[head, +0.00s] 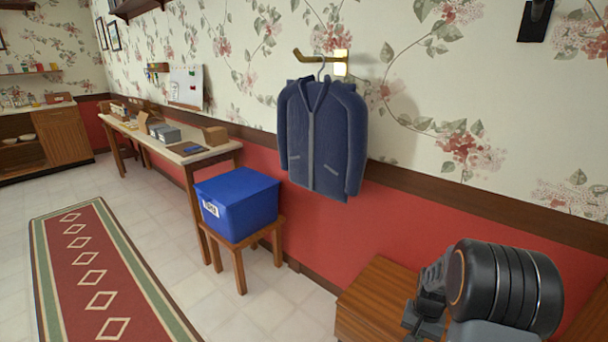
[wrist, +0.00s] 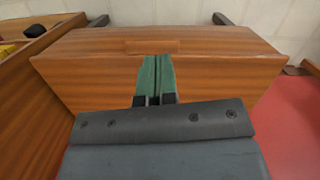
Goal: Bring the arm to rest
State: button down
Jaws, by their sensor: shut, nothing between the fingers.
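My gripper (wrist: 157,62) shows in the wrist view with its two green-padded fingers side by side, shut and empty. Behind the fingers is a brown wooden piece of furniture (wrist: 90,70); I cannot tell whether they touch it. In the head view my arm is folded at the lower right, above a brown wooden unit (head: 378,290). My fingers cannot be made out in the head view.
A blue bin (head: 240,205) sits on a wooden stool (head: 238,262). A blue jacket (head: 322,135) hangs from a wall hook above. A long table (head: 215,153) stands along the wall. A red patterned rug (head: 95,270) lies on the open floor at left.

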jog(key=s+a+r+n+t+p, duration=0.1)
jog(key=a+r+p, duration=0.4)
jog(key=r, duration=0.7)
jog(key=s+a+r+n+t+p, duration=0.2)
jog(key=s+a+r+p, duration=0.3)
jog(key=r, duration=0.8)
jog(key=s+a+r+n+t+h+p, duration=0.1)
jog(key=s+a+r+n+p, duration=0.3)
jog(key=r+p, duration=0.4)
notch_tip(320, 180, up, 5)
jog(key=shift+s+a+r+t, duration=0.1)
jog(key=shift+s+a+t, duration=0.05)
jog(key=shift+a+t, duration=0.5)
